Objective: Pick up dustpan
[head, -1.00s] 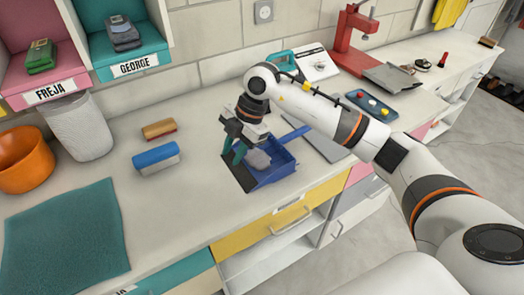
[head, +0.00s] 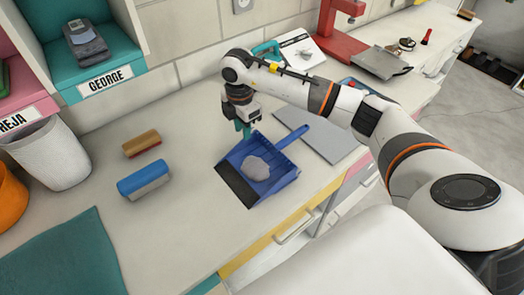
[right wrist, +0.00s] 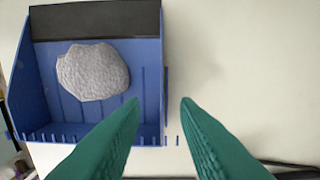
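The blue dustpan (head: 280,173) lies on the counter with its dark front lip toward the lower left and its handle (head: 289,138) pointing to the upper right. A grey lump (head: 256,168) sits in it. My right gripper (head: 243,131) is at the dustpan's far left side, fingers down. Contact cannot be told. The handle is hidden in that view. My left gripper is not in view.
A blue brush-like block (head: 144,180) and a brown-topped one (head: 142,143) lie left of the dustpan. A grey board (head: 318,132) lies to its right. A white bin (head: 50,155) and teal mat (head: 70,255) are further left. The counter's front edge is close.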

